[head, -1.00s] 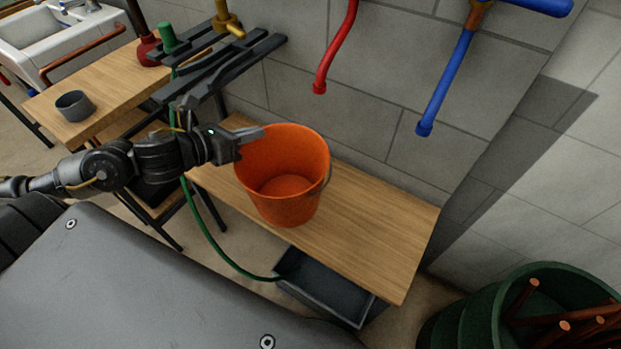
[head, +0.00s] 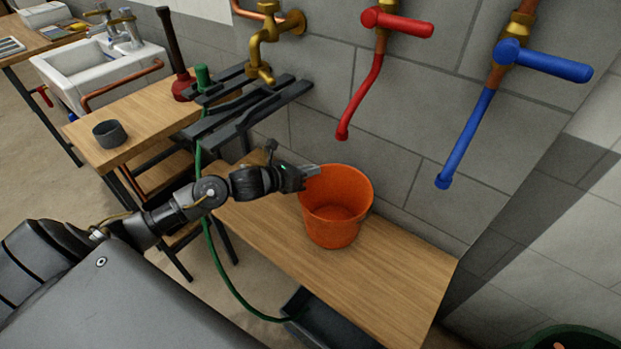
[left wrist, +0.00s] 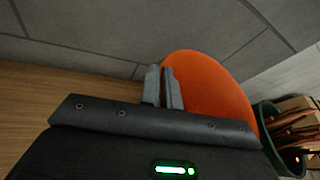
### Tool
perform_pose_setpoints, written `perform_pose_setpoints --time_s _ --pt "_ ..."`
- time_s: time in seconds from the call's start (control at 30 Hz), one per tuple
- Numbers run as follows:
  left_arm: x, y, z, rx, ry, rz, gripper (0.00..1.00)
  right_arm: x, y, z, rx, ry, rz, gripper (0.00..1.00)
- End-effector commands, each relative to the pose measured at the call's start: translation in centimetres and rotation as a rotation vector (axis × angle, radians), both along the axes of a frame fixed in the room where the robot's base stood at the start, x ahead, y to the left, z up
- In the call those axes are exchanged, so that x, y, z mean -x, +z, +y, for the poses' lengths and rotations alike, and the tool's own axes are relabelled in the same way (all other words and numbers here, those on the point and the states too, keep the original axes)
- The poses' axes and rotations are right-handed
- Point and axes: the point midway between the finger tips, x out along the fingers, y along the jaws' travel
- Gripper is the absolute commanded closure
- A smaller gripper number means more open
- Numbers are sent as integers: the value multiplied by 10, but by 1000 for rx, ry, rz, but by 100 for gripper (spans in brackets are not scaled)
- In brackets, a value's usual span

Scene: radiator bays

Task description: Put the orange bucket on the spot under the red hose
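The orange bucket (head: 336,215) is upright over the wooden bench, near its back edge by the wall, and appears to rest on it. The red hose (head: 361,98) hangs from a red-handled tap, its end just above the bucket's rim in the head view. No marked spot shows; the bucket may cover it. My left gripper (head: 309,171) is at the bucket's left rim. In the left wrist view its two fingers (left wrist: 163,88) are close together with the orange wall (left wrist: 212,85) between them. My right gripper is not in view.
The wooden bench (head: 375,285) is clear to the bucket's right and front. A blue hose (head: 465,137) hangs to the right. A black slatted rack (head: 245,112) and a table with a grey cup (head: 109,134) stand left. A green hose (head: 225,275) runs down to a dark tray (head: 325,322).

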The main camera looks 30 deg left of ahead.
Motion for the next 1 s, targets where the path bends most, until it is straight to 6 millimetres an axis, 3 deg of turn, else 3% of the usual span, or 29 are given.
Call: perform_pose_setpoints --time_s 0.3,0.57,0.6,0.73,1.0 --pt "-5 -34 -1 3 2 0 100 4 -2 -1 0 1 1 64" --pt "-4 -35 -1 1 1 -2 100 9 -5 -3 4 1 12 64" --pt "-4 -36 -1 0 0 0 90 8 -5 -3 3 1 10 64" --pt "-4 -36 -1 0 0 0 73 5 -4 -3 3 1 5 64" --pt "-4 -36 -1 0 0 0 72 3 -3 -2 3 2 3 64"
